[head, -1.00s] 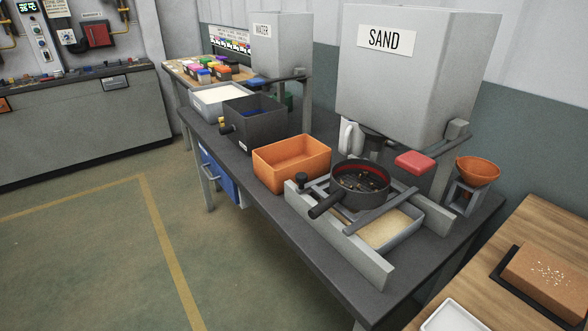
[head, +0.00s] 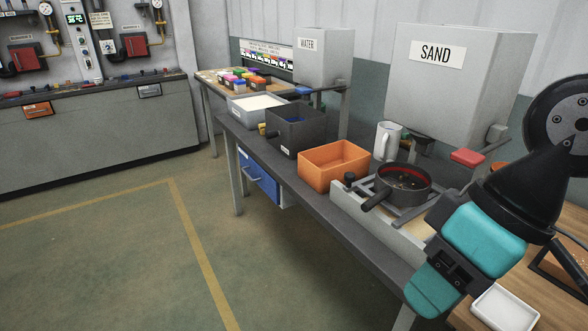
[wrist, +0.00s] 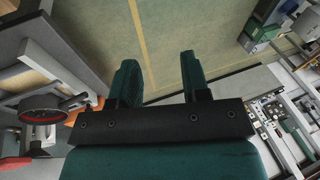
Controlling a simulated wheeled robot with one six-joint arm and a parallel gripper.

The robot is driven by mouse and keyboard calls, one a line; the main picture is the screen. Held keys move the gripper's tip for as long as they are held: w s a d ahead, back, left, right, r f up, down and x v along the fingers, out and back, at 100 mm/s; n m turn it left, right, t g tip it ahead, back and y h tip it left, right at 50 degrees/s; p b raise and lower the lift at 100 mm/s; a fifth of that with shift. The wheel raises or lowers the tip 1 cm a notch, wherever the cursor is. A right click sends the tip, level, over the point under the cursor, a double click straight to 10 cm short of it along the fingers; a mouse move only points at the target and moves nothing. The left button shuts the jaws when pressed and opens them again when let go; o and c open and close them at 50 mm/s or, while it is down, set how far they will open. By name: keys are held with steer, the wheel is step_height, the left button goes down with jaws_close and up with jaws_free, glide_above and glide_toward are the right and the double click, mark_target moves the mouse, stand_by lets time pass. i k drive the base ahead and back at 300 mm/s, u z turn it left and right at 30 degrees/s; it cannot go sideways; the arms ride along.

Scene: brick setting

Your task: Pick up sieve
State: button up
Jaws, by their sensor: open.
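The sieve (head: 405,183) is a dark round pan with a red inner band and a handle pointing to the lower left. It rests on a grey frame on the dark workbench, with small specks inside it. In the wrist view the sieve (wrist: 38,110) shows at the left edge. My gripper (wrist: 160,75) is open and empty, its two green fingers apart over the view of the floor. In the head view my arm is at the right, in front of the bench's near end, to the right of the sieve and apart from it.
An orange bin (head: 333,168) stands left of the sieve, with a dark box (head: 297,130) beyond it. The sand hopper (head: 455,85) rises behind the sieve. A white tray (head: 505,307) lies at lower right. The floor at left is clear.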

mark_target(399, 183)
steer(key=u, duration=0.05)
steer(key=i, duration=0.5)
steer(key=z, duration=0.35)
steer(key=k, duration=1)
steer(key=u, duration=1.7)
steer(key=i, duration=1.05)
steer(key=z, duration=2.15)
